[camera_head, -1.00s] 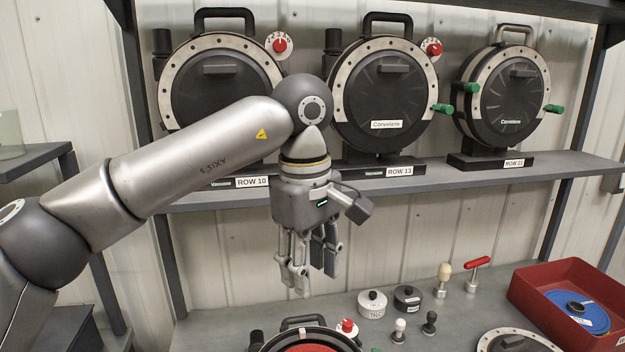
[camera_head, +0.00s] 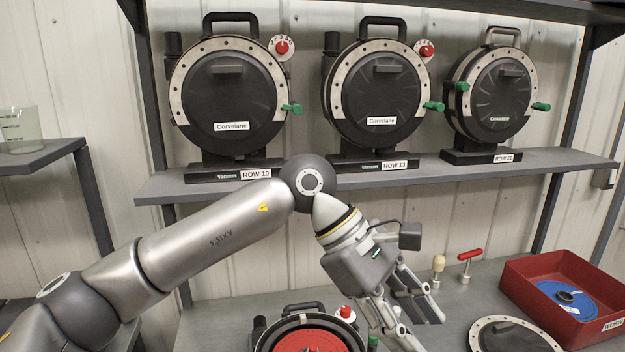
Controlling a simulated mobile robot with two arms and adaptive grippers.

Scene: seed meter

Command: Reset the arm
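My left arm (camera_head: 205,233) comes in from the left and reaches across in front of the shelf. Its elbow-like joint is near the picture's middle, and the wrist slants down to the right. My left gripper (camera_head: 426,330) hangs over the bench, tilted, with its fingers apart and nothing between them. The fingers hide part of the bench and the small items behind them. My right gripper is not in view.
Seed meters labelled ROW 10 (camera_head: 228,97), ROW 13 (camera_head: 378,97) and ROW 21 (camera_head: 495,98) stand on the shelf. An open meter with a red disc (camera_head: 308,342) is on the bench, left of the gripper. A red bin (camera_head: 520,291) holding a blue disc (camera_head: 583,313) stands right.

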